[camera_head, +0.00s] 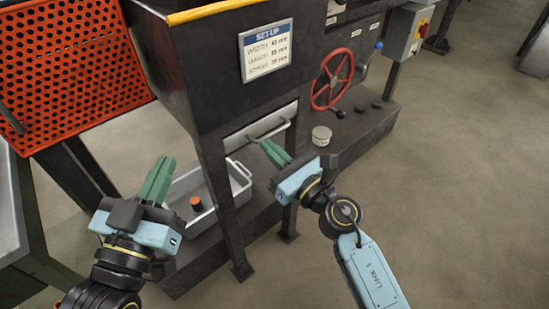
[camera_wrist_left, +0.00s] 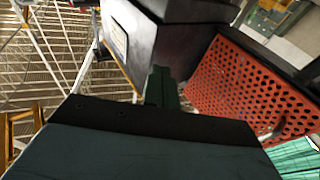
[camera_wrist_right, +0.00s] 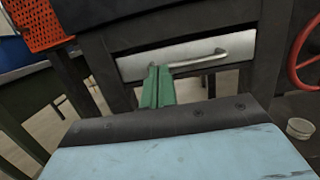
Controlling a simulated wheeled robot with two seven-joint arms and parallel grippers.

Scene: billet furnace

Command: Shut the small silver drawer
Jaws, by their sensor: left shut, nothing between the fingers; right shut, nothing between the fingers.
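The small silver drawer (camera_head: 240,139) sits under the dark machine housing, with a bar handle (camera_head: 268,128) across its front. In the right wrist view the drawer front (camera_wrist_right: 140,67) spans between two dark posts, and its handle (camera_wrist_right: 205,60) is on the right part. I cannot tell how far out it stands. My right gripper (camera_head: 266,147) is shut and empty, its green fingertips close to the handle; contact is unclear. In the right wrist view its fingers cover part of the front below the handle's left end. My left gripper (camera_head: 162,166) is shut and empty, left of the drawer.
A silver tray (camera_head: 238,176) with an orange-topped object (camera_head: 196,201) stands below. A red handwheel (camera_head: 332,80) and a pale round container (camera_head: 321,135) are to the right. An orange perforated panel (camera_head: 70,65) is at the left. Black legs flank the drawer. Open floor lies right.

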